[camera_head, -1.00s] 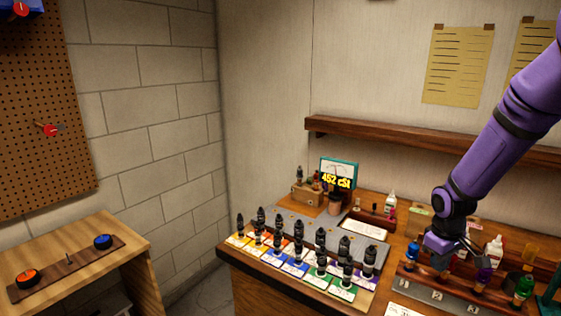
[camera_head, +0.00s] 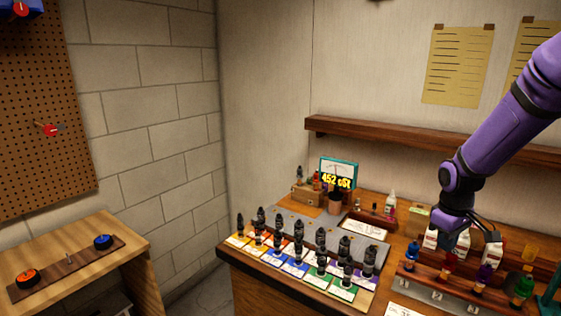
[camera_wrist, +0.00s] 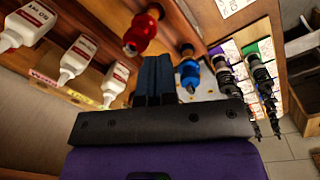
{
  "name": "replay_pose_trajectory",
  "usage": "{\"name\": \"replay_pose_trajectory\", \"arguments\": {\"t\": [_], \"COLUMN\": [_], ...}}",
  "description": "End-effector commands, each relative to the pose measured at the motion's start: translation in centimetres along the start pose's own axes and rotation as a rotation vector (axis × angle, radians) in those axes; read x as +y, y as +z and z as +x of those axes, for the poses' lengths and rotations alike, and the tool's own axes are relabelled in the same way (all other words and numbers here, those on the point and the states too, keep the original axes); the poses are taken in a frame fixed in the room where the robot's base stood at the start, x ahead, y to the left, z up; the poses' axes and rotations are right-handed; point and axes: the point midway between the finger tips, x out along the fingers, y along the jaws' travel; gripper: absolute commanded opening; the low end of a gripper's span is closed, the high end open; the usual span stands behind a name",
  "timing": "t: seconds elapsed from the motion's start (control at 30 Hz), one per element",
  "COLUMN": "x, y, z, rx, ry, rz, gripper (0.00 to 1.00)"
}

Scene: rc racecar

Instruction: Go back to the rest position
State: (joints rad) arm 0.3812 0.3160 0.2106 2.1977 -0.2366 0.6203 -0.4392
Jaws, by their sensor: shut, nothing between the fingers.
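My purple arm comes in from the upper right in the head view. My gripper (camera_head: 468,240) hangs above the right part of the workbench, over the rack (camera_head: 440,293) of coloured bottles. In the wrist view its dark fingers (camera_wrist: 153,80) lie together with nothing between them. A red bottle (camera_wrist: 140,34) and a blue bottle (camera_wrist: 188,72) show just past the fingers, apart from them. In the head view the blue bottle (camera_head: 412,254) and red bottle (camera_head: 447,268) stand in the rack below my gripper, with a purple bottle (camera_head: 483,277) and a green bottle (camera_head: 522,290) to their right.
White bottles (camera_wrist: 75,58) stand behind the rack. Several black shock absorbers (camera_head: 320,240) stand on coloured cards to the left. A meter (camera_head: 338,174) reads 452 cSt. A wooden shelf (camera_head: 400,137) crosses the wall. A side table (camera_head: 70,262) with two buttons stands at left.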

Motion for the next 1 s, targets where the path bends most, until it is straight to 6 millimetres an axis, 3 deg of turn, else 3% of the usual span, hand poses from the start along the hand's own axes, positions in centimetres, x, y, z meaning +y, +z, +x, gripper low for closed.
{"name": "replay_pose_trajectory", "arguments": {"t": [0.17, 0.27, 0.7, 1.0], "x": [-0.1, -0.6, -6.4, -11.1], "y": [0.1, 0.3, 4.7, 9.3], "z": [-0.3, -1.7, -12.9, -18.6], "rx": [0.002, 0.011, 0.126, 0.239], "ry": [0.004, 0.018, 0.107, 0.119], "rz": [0.003, 0.016, 0.175, 0.289], "gripper": [0.00, 0.00, 0.00, 0.00]}}
